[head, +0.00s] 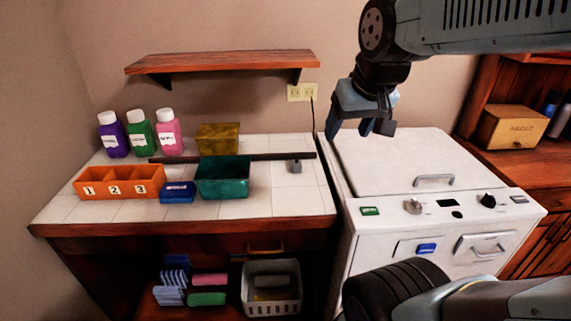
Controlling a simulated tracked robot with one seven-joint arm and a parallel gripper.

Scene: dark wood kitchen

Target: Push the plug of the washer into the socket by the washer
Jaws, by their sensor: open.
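A small grey block that looks like the plug (295,166) lies on the tiled counter, left of the washer. The pale yellow socket (301,92) is on the wall above the counter, under the shelf's right end. A thin dark cord (313,112) runs down the wall beside the socket; I cannot tell whether it joins the grey block. The white washer (398,165) stands right of the counter. My gripper (352,128) is open above the washer's back left part, pointing down, right of the socket and apart from the grey block. No object is visible between its fingers.
A dark rail (235,157) crosses the counter behind a green bin (222,178). A blue box (178,192), orange numbered tray (120,182), yellow box (217,138) and three bottles (140,133) stand further left. A wooden shelf (222,62) overhangs the counter. The front right counter is clear.

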